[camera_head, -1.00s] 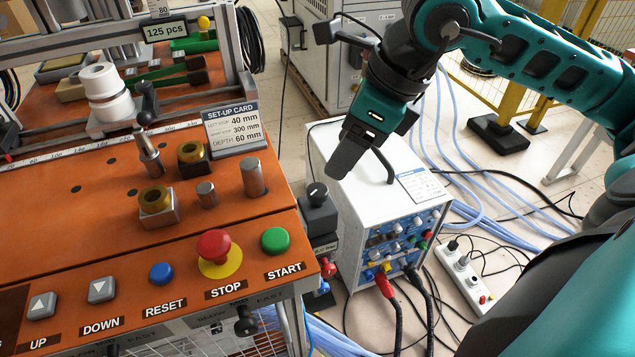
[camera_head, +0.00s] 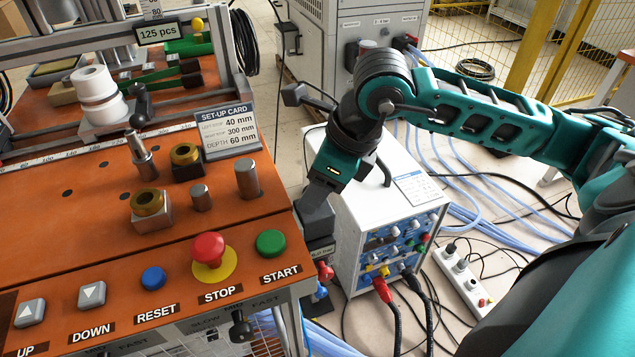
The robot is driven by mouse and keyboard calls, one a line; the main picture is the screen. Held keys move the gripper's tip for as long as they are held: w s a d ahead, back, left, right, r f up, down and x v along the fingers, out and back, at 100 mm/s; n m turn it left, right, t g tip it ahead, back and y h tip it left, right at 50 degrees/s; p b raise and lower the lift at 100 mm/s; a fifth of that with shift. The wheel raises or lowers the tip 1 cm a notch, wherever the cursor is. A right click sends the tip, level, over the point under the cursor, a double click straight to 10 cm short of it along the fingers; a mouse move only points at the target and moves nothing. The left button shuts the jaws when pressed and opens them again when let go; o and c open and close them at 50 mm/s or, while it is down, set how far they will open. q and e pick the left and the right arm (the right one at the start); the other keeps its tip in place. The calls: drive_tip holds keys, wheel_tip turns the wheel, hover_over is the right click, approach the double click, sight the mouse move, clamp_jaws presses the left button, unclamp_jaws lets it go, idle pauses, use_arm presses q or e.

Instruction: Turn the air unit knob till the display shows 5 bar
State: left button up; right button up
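The air unit (camera_head: 318,228) is a dark grey block beside the right edge of the orange table. A small display (camera_head: 321,251) is on its front, partly cut off by the table edge, and its digits are too small to read surely. My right gripper (camera_head: 314,208) points down right over the top of the air unit and hides the knob. I cannot tell whether its fingers are around the knob or just above it, nor how far apart they are. My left gripper is out of view.
A white power unit (camera_head: 348,215) with a handle and cables stands on the floor right of the air unit. The table (camera_head: 85,225) carries steel pins, brass-topped blocks, a set-up card (camera_head: 229,133) and push buttons, including a red stop button (camera_head: 208,249) near the air unit.

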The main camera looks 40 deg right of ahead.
drive_tip(key=c, duration=0.8)
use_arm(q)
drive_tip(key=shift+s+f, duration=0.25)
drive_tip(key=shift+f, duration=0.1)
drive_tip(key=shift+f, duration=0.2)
use_arm(e)
drive_tip(key=shift+w+d+f+n+g+y+b, duration=0.1)
drive_tip(key=shift+n+g+y+b, duration=0.2)
drive_tip(key=shift+n+b, duration=0.7)
drive_tip(key=n+b, duration=0.1)
drive_tip(key=n, duration=0.1)
drive_tip(key=shift+n+g+y, duration=0.3)
drive_tip(key=shift+n+g, duration=0.1)
drive_tip(key=n+g, duration=0.1)
drive_tip(key=n, duration=0.1)
drive_tip(key=n+b, duration=0.1)
drive_tip(key=n, duration=0.1)
drive_tip(key=shift+w+g+y+b, duration=0.15)
drive_tip(key=shift+g+y+b, duration=0.15)
drive_tip(key=shift+g, duration=0.1)
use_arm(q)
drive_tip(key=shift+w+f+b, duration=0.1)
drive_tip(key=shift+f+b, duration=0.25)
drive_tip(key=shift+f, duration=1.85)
use_arm(e)
drive_tip(key=shift+n+g, duration=0.5)
drive_tip(key=shift+n, duration=0.9)
